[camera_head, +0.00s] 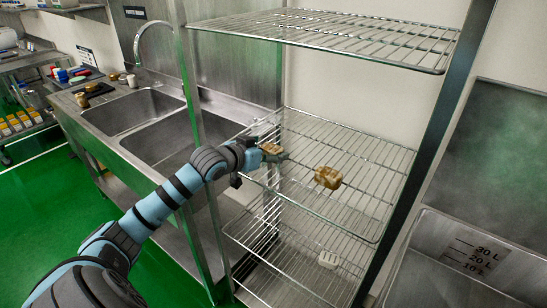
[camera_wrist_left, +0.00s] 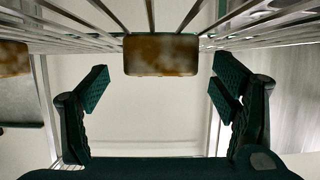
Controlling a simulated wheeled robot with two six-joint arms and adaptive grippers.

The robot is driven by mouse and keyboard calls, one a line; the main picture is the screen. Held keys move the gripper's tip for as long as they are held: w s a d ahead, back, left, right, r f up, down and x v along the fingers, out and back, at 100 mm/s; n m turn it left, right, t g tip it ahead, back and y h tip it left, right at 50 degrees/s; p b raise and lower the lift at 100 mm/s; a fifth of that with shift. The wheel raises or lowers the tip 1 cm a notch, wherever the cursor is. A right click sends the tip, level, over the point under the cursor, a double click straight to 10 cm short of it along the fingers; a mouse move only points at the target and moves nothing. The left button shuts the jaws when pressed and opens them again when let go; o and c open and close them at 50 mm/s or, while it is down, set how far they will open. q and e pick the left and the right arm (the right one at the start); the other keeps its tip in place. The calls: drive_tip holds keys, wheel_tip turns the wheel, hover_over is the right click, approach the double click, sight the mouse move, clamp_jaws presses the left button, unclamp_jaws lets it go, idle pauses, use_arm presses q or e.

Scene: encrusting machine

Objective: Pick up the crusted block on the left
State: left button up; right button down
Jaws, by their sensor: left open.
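Two brown crusted blocks sit on the middle wire shelf (camera_head: 372,202). The left crusted block (camera_head: 271,148) is right at my left gripper (camera_head: 275,155) in the head view, partly hidden by it. The right crusted block (camera_head: 328,177) lies apart, farther right on the shelf. In the left wrist view a crusted block (camera_wrist_left: 161,54) is centred ahead of the left gripper (camera_wrist_left: 160,86), in line with the gap between its spread fingers. The fingers do not touch it. Another block (camera_wrist_left: 13,58) is cut off at that view's left edge. My right gripper is out of view.
A rack post (camera_head: 194,110) stands close to my left arm. A double sink (camera_head: 150,112) is at left, a metal bin (camera_head: 440,262) at right.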

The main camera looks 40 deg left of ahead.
use_arm(q)
drive_tip(key=x, duration=0.2)
drive_tip(key=shift+w+f, duration=0.2)
drive_tip(key=shift+w, duration=0.15)
drive_tip(key=shift+s+r, duration=0.1)
drive_tip(key=shift+s, duration=0.1)
drive_tip(key=c, duration=1.3)
